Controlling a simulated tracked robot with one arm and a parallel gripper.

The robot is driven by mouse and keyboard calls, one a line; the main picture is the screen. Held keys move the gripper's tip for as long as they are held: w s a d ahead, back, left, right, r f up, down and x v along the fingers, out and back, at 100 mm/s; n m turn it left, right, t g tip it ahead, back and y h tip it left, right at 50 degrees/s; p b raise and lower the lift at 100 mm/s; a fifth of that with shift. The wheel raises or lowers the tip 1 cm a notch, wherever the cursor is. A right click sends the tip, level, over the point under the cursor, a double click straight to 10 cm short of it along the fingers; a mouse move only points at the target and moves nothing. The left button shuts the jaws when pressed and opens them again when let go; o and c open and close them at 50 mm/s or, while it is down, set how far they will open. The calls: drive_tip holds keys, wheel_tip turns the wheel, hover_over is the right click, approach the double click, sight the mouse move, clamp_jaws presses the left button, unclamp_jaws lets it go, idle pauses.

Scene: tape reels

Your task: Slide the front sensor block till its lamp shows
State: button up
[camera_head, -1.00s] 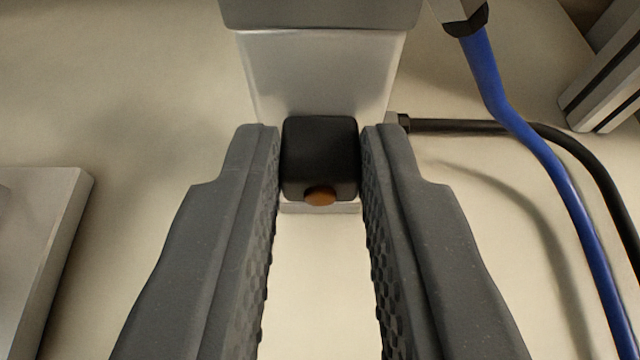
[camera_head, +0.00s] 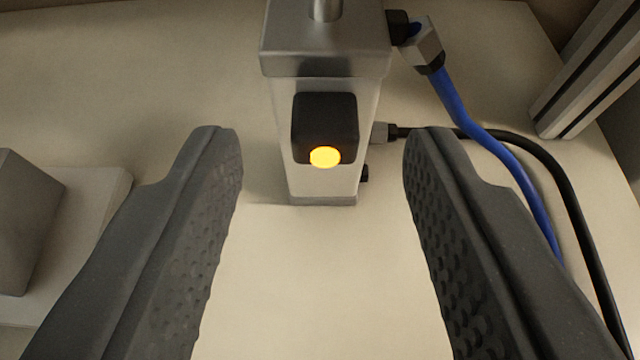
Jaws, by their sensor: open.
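The front sensor block (camera_head: 324,118) is a small black block on the front face of an upright metal post (camera_head: 322,185). Its round lamp (camera_head: 325,157), low on the block's front, glows bright yellow-orange. My gripper (camera_head: 322,145) is open, with one dark ridged finger on each side of the block and a clear gap to both. The fingers touch neither the block nor the post. The block's back is hidden against the post.
A blue hose (camera_head: 456,105) and a black cable (camera_head: 520,146) run from the post's right side. A slotted metal profile (camera_head: 588,75) stands at the upper right. A grey metal piece (camera_head: 25,215) sits on a plate at the left. The surface in front of the post is bare.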

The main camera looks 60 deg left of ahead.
drive_tip(key=p+v, duration=0.2)
drive_tip(key=v, duration=0.9)
drive_tip(key=shift+s+d, duration=0.25)
drive_tip(key=shift+d, duration=0.1)
drive_tip(key=s+a+r+m+t+h+p, duration=0.1)
drive_tip(key=s+a+r+m+h+p, duration=0.2)
drive_tip(key=r, duration=0.6)
drive_tip(key=s+a+r+m+t+h+p, duration=0.1)
drive_tip(key=s+a+r, duration=0.25)
drive_tip(key=r, duration=0.65)
drive_tip(key=s+a+r+m+t+h+p, duration=0.1)
drive_tip(key=s+r+m+t+h, duration=0.1)
drive_tip(key=s+r, duration=0.3)
drive_tip(key=s+a+r+m+t+h+p, duration=0.2)
drive_tip(key=s+r, duration=0.4)
drive_tip(key=r, duration=0.4)
drive_tip(key=m+t+h, duration=0.1)
drive_tip(key=m+h, duration=0.1)
drive_tip(key=shift+a+r+m+t+h, duration=0.25)
drive_tip(key=shift+a+m+t+h, duration=0.05)
drive_tip(key=shift+m+h, duration=0.1)
